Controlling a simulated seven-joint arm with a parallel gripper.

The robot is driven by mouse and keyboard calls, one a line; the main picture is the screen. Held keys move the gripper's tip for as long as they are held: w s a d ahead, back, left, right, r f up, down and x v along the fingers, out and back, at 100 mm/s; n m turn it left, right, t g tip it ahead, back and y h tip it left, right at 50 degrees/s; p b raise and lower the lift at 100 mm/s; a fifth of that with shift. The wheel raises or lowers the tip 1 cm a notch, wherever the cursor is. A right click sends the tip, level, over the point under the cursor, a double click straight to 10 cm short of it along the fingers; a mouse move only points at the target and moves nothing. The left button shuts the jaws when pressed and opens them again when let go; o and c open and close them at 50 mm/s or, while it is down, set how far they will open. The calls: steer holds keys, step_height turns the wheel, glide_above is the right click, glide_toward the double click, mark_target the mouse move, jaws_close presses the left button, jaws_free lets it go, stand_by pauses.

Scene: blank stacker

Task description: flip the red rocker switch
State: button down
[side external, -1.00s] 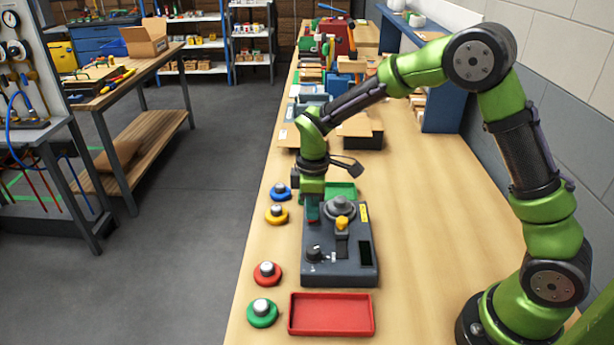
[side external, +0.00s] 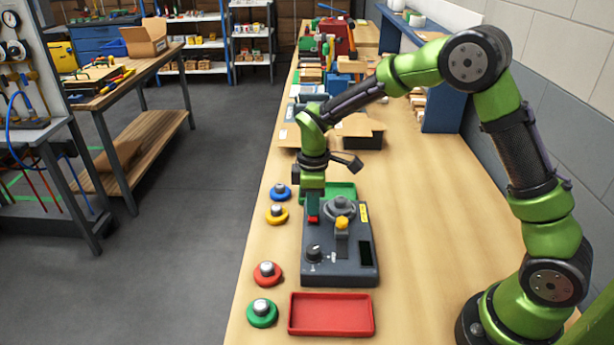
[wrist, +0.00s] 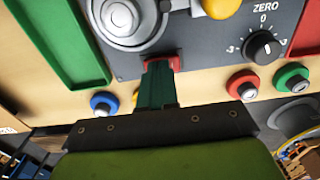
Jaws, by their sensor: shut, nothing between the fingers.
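The red rocker switch (side external: 313,219) is at the far left corner of the dark grey control panel (side external: 318,270). In the wrist view, part of the red switch (wrist: 177,63) shows around the fingertips, which hide its middle. My gripper (side external: 313,211) points down at the switch with its teal fingers shut and empty. In the wrist view the closed fingertips (wrist: 160,66) overlap the switch. I cannot tell whether they touch it or which way the rocker is tipped.
The panel also carries a round grey dial (side external: 340,207), a yellow-topped lever (side external: 342,223) and a black knob (side external: 314,253). Blue, yellow, red and green buttons line the left. A green tray (side external: 345,188) lies behind, a red tray (side external: 331,315) in front.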

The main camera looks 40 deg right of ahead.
step_height(320, 180, up, 14)
stand_by(0.6)
steer(key=shift+s+a, duration=0.45)
step_height(320, 180, down, 14)
stand_by(0.7)
